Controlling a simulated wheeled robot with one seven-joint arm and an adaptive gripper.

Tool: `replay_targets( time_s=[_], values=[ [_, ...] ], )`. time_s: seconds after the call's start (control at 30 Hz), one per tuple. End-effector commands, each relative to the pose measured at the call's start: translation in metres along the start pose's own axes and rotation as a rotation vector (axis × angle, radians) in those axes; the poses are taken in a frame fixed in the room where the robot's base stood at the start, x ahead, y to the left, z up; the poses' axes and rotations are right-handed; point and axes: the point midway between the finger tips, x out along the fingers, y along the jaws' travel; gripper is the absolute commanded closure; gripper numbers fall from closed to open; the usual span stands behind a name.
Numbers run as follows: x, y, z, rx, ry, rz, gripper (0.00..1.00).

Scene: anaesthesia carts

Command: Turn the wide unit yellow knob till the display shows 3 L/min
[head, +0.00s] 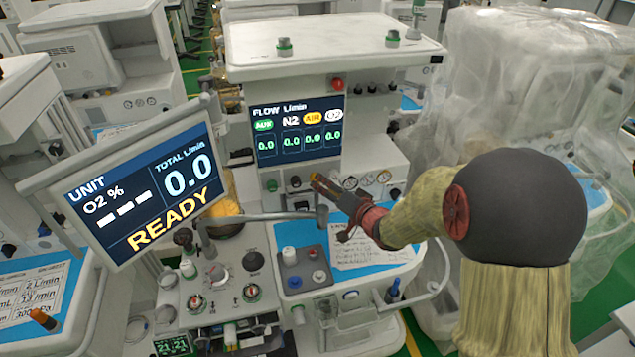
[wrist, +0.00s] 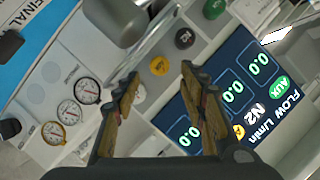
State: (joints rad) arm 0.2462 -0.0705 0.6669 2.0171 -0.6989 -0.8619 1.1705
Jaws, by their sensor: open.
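The yellow knob (wrist: 160,66) shows in the wrist view, in a row of knobs beside the flow display. My gripper (wrist: 160,71) is open, with one fingertip on each side of the yellow knob in that view. I cannot tell whether the fingers touch it. In the head view my gripper (head: 317,181) is at the wide unit's front panel and hides most of the yellow knob. The flow display (head: 297,150) reads 0.0 in each column, including the yellow AIR one; it is also in the wrist view (wrist: 222,122).
A black knob (wrist: 185,38) and a green knob (wrist: 214,8) lie to one side of the yellow one, a white knob (wrist: 138,92) to the other. A tilted monitor (head: 140,190) reads READY and 0.0 total. A plastic-covered cart (head: 520,85) stands right.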

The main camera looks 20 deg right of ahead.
Motion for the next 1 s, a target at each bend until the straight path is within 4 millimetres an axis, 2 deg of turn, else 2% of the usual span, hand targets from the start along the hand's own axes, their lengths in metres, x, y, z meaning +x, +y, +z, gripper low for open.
replay_targets(
  time_s=[0.2,0.4,0.7,1.0],
  values=[
    [0.035,0.001,0.002,-0.002,-0.002,-0.001,0.58],
    [0.051,0.001,0.001,-0.002,-0.001,0.001,0.58],
    [0.053,0.000,0.000,-0.002,0.000,0.001,0.58],
    [0.053,0.000,0.000,-0.002,0.000,0.001,0.74]
  ],
)
